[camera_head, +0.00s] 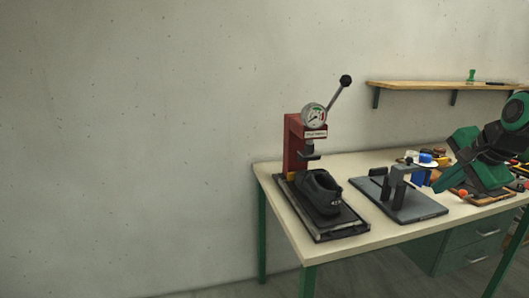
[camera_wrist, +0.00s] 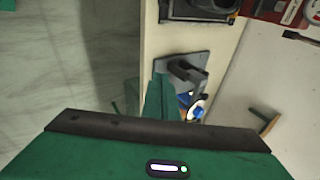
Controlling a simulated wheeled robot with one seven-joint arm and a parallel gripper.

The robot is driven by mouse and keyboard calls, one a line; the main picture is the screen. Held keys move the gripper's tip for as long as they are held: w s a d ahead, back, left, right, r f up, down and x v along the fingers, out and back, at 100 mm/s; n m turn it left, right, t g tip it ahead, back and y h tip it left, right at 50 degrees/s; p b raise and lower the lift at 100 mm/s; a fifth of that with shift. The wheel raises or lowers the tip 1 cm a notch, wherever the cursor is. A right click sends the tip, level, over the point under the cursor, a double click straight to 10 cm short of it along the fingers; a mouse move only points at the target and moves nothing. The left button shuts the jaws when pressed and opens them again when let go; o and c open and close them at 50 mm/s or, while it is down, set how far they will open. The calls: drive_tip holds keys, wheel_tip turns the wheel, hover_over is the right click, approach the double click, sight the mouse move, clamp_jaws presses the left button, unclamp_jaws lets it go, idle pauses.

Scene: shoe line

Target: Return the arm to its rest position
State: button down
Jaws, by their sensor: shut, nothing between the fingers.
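My gripper (camera_head: 440,183) is at the right of the head view, on the green and black arm, above the table beside the grey fixture. In the wrist view its green fingers (camera_wrist: 160,88) are together and empty, pointing toward the fixture plate. A dark shoe (camera_head: 318,190) rests on the black base of the red press (camera_head: 294,145), well to the left of my gripper. The grey plate with upright posts (camera_head: 412,206) lies between the press and my gripper; it also shows in the wrist view (camera_wrist: 199,60).
The pale table (camera_head: 290,208) has green legs and a drawer unit (camera_head: 470,247). Small parts, including a blue and white item (camera_head: 427,158), crowd its right side near my arm. A wall shelf (camera_head: 430,86) is behind. The room left of the table is free.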

drive_tip(key=s+a+f+n+g, duration=0.1)
drive_tip(key=s+f+n+g, duration=0.2)
drive_tip(key=s, duration=1)
drive_tip(key=s+a+f+n+g, duration=0.1)
drive_tip(key=s+f+n+g, duration=0.3)
drive_tip(key=s+f, duration=0.7)
drive_tip(key=s+n, duration=0.2)
drive_tip(key=shift+s+f+n, duration=0.15)
drive_tip(key=shift+s+n, duration=0.15)
drive_tip(key=shift+n, duration=0.1)
